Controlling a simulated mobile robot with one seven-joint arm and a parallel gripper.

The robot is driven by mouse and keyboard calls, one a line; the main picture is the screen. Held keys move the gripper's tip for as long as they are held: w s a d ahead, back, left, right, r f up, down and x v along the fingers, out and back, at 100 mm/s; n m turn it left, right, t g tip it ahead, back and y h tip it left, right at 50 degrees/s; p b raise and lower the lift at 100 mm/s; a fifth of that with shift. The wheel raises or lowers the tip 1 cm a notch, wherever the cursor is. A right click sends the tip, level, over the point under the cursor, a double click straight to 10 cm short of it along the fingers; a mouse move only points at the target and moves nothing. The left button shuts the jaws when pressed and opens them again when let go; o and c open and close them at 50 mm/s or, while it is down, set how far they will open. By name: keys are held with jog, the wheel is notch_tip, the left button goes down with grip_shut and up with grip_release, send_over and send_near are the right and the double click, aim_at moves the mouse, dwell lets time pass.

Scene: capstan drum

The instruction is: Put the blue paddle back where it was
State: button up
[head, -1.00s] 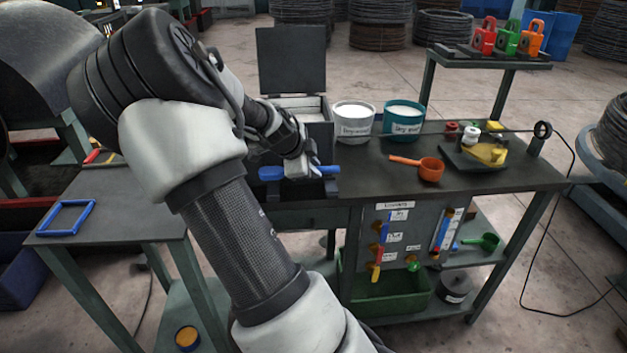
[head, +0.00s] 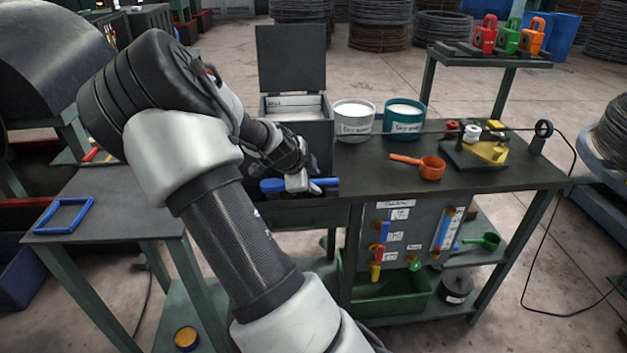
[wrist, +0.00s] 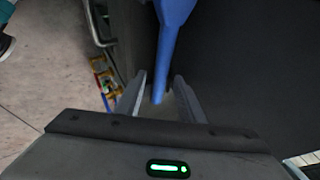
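The blue paddle (head: 325,183) lies level at the front edge of the bench, in front of the dark lidded box. Its broad end is at the left and its handle at the right. In the wrist view the paddle (wrist: 168,50) runs down between the two fingers of my gripper (wrist: 160,92). The fingers stand apart, with narrow gaps showing on both sides of the handle. In the head view my gripper (head: 297,183) is over the middle of the paddle and hides that part. What bears the paddle from below is hard to see.
The dark box (head: 318,140) has its lid up. Two labelled buckets, one white (head: 354,125) and one teal (head: 402,122), stand beside it. An orange scoop (head: 430,168) lies to the right. A blue frame (head: 65,216) lies on the left table.

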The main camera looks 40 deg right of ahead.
jog(key=shift+r, duration=0.25)
jog(key=p+v, duration=0.2)
jog(key=v, duration=1)
jog(key=s+a+n+y, duration=0.65)
jog(key=a+n, duration=0.25)
jog(key=a, duration=0.3)
jog(key=s+a+r+n+t, duration=0.2)
jog(key=s+a+r+n, duration=0.9)
jog(key=s+n, duration=0.4)
jog(key=shift+s+a+r+n+t+y, duration=0.25)
jog(key=shift+a+n+y, duration=0.2)
jog(key=shift+a+n, duration=0.45)
jog(key=shift+d, duration=0.1)
